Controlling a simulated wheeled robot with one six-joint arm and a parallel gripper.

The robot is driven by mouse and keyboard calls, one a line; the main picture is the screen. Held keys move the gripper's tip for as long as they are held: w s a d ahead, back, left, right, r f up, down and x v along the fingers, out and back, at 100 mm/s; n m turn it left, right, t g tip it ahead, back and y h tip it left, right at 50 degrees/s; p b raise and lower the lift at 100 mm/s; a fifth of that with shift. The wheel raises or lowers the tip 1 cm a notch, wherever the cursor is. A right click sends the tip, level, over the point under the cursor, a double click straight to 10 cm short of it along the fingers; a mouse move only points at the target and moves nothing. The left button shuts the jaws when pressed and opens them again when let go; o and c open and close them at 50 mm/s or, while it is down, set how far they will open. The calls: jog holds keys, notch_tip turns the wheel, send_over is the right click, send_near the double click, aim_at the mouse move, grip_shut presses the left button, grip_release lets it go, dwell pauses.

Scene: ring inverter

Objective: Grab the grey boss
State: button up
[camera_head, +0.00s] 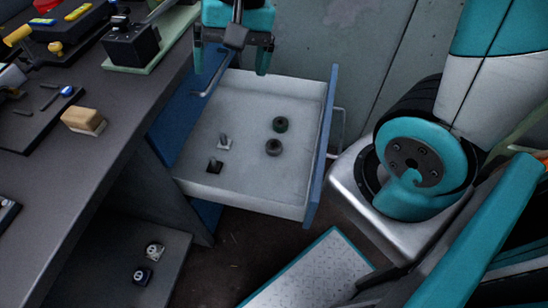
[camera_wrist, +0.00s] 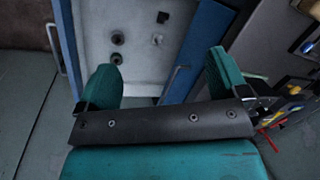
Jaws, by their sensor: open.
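Two small round, ring-like pieces lie in the open drawer (camera_head: 245,184). The nearer one (camera_head: 273,147) looks dark grey, and the farther one (camera_head: 280,124) looks darker, almost black-green. They also show in the wrist view, the greyer one (camera_wrist: 118,38) and the darker one (camera_wrist: 116,58). Left of them are a small post on a light grey base (camera_head: 224,144) and a post on a black base (camera_head: 214,165). I cannot tell for sure which piece is the grey boss. My teal gripper (camera_head: 232,64) is open and empty above the drawer's far end, apart from all the pieces.
The drawer's blue front (camera_head: 320,150) and handle stand at the right. A dark bench (camera_head: 90,150) with a beige block (camera_head: 83,121) and tools is on the left. Below, a shelf (camera_head: 115,255) holds two small pieces. A grey wall (camera_head: 330,40) stands behind.

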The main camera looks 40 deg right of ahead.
jog(key=w+d+f+m+h+b, duration=0.1)
jog(key=w+d+f+m+b, duration=0.25)
jog(key=f, duration=0.45)
jog(key=w+d+f+m+b, duration=0.3)
jog(key=f+m, duration=0.2)
jog(key=f, duration=0.2)
jog(key=m+h+b, duration=0.2)
jog(key=m+b, duration=0.9)
send_over(274, 145)
jog(key=shift+n+g, duration=0.25)
jog(key=shift+g, duration=0.05)
jog(key=f, duration=2.7)
jog(key=shift+w+a, duration=0.15)
jog(key=shift+w, duration=0.05)
jog(key=shift+s+f+b, duration=0.15)
jog(key=shift+f+b, duration=1.35)
jog(key=shift+f, duration=1.5)
jog(key=shift+r, duration=0.1)
jog(key=shift+c, duration=0.3)
jog(key=c, duration=1.3)
jog(key=shift+r, duration=0.1)
